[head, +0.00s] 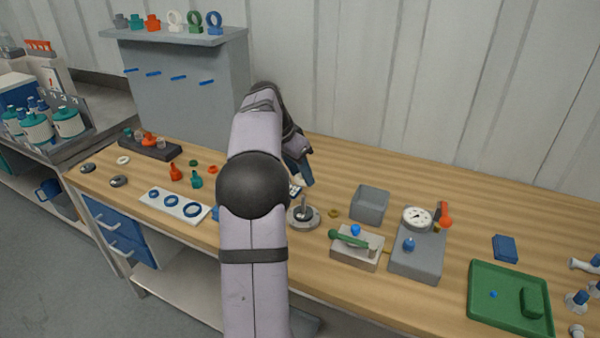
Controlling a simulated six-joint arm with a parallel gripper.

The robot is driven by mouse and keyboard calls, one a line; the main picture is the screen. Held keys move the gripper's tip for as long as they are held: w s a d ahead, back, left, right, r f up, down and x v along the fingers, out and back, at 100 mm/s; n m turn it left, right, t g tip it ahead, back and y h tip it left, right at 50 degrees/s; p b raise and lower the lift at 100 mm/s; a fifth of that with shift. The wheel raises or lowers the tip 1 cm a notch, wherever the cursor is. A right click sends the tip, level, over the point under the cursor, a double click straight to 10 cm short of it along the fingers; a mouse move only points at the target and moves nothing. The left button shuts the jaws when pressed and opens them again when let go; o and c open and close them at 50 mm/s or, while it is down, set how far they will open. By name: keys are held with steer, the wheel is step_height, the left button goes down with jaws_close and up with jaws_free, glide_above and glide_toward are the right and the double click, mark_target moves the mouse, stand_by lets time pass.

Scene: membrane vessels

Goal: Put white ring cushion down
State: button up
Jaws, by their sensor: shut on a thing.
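My gripper (300,178) is at the end of my arm, pointing down over the middle of the bench, just behind a round metal base with an upright post (303,213). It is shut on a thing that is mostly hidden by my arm. Only a small pale part, which looks like the white ring cushion (295,190), shows by the fingertips. I cannot tell whether it touches the bench. Another white ring (123,160) lies flat at the far left of the bench.
A white board with blue rings (175,205) lies left of my arm. To the right stand an open grey bin (370,205), a block with a green lever (350,240), a grey gauge box (418,250) and a green tray (509,325). The bench behind the bin is clear.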

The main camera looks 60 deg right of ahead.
mark_target(296, 179)
steer(key=shift+r+p, duration=0.7)
steer(key=shift+r, duration=0.15)
steer(key=shift+w+r, duration=0.1)
steer(key=shift+r, duration=0.15)
steer(key=p+v, duration=0.3)
steer(key=shift+w+d+r, duration=0.1)
steer(key=shift+d+r, duration=0.05)
steer(key=shift+r, duration=0.15)
steer(key=s+a+f+m+g+y+p, duration=0.2)
steer(key=s+a+f+m, duration=0.5)
steer(key=a+f+m, duration=0.2)
steer(key=shift+s+a+f+g, duration=0.35)
steer(key=shift+a+f, duration=0.3)
steer(key=shift+a, duration=0.45)
